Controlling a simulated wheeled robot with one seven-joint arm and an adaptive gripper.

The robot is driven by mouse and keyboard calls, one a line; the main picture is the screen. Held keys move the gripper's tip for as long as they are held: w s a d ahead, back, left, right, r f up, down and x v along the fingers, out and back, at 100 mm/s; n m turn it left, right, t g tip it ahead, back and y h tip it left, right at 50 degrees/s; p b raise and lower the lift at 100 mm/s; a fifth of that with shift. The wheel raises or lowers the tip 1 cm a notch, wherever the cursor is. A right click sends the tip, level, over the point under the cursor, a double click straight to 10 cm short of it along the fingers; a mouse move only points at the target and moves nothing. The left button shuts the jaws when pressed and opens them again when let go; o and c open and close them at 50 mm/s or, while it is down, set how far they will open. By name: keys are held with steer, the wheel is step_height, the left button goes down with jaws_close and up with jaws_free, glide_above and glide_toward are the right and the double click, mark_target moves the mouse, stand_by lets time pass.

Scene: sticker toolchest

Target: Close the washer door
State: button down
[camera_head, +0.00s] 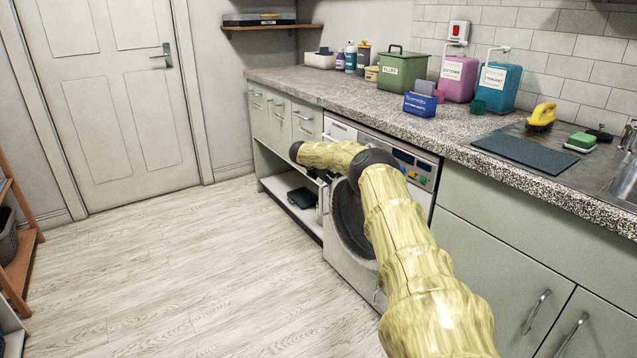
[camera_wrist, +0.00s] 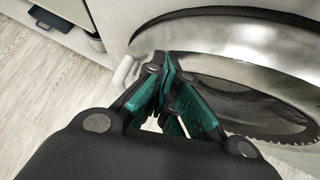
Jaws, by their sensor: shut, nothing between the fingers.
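The washer (camera_head: 342,262) is a white front-loader under the counter, with a button panel (camera_head: 413,168) at its top right. Its round door area (camera_head: 350,222) has a dark middle and is partly hidden behind my arm. In the wrist view the curved metallic door rim (camera_wrist: 235,32) fills the upper right, with a white handle-like piece (camera_wrist: 124,72) at its left edge. I cannot tell how far the door stands open. My gripper (camera_wrist: 166,66) is shut and empty, its teal fingertips close beside that white piece and in front of the rim. In the head view my arm mostly hides the gripper.
An open low shelf (camera_head: 283,192) with a dark item stands left of the washer. The speckled counter (camera_head: 330,92) above carries bottles, boxes and a sink at right. Grey-green cabinets (camera_head: 500,265) flank the washer on the right. The wooden floor (camera_head: 190,270) at left is clear.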

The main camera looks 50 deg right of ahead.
steer(key=shift+s+d, duration=0.25)
steer(key=shift+w+a+p, duration=0.15)
steer(key=shift+a+p, duration=0.15)
steer(key=shift+a, duration=0.25)
steer(key=w+a+r+p, duration=0.2)
steer(key=w+a+r, duration=0.1)
steer(key=a+r, duration=0.4)
steer(key=a, duration=0.2)
steer(key=shift+a, duration=0.4)
steer(key=shift+a, duration=0.15)
